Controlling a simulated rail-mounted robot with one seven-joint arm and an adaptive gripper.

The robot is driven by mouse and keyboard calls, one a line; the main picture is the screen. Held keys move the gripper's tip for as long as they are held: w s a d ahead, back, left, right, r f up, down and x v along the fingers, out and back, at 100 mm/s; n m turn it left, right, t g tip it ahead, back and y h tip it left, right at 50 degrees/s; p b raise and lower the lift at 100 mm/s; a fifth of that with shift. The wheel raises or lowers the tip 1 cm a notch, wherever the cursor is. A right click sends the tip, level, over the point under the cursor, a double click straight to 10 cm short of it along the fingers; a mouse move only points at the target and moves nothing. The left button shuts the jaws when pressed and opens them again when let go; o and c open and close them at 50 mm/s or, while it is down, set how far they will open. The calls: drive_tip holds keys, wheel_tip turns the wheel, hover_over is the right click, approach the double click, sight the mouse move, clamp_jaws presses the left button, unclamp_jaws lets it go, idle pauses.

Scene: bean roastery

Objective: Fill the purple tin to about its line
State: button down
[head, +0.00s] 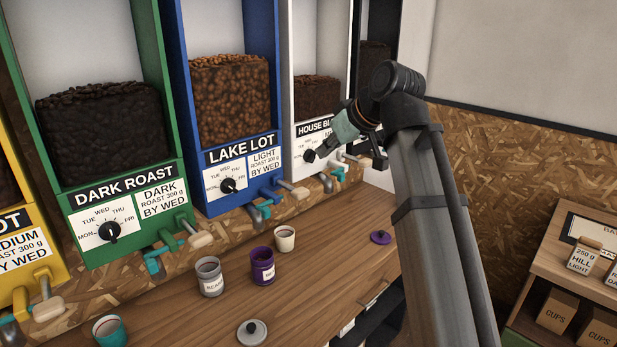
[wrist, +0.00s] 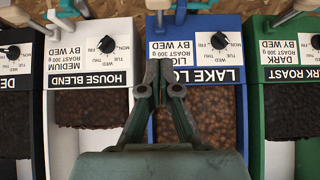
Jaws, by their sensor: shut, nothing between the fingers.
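The purple tin (head: 262,268) stands upright and open on the wooden counter in the head view, with a white label on its front. Its inside looks dark; I cannot tell its level, and no fill line is legible. A purple lid (head: 380,237) lies on the counter to its right. The blue Lake Lot bin (head: 241,148) is behind the tin, with a spout and a pale-handled lever (head: 299,193) below. My gripper (head: 314,154) is up by the House Blend bin's front, away from the tin. In the wrist view its fingers (wrist: 161,88) are shut and empty.
A grey tin (head: 209,278) and a cream cup (head: 284,239) flank the purple tin. A teal cup (head: 109,331) and grey lid (head: 252,332) sit nearer. The green Dark Roast bin (head: 125,190) is left. A shelf with boxes (head: 557,310) is right.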

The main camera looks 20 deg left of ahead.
drive_tip(key=p, duration=0.2)
hover_over(298, 189)
drive_tip(key=s+d, duration=0.1)
drive_tip(key=d, duration=0.1)
wheel_tip(298, 189, down, 7)
drive_tip(key=shift+f, duration=0.1)
wheel_tip(298, 189, down, 4)
drive_tip(key=shift+r+p, duration=0.1)
drive_tip(key=shift+p, duration=0.6)
drive_tip(key=shift+d, duration=0.1)
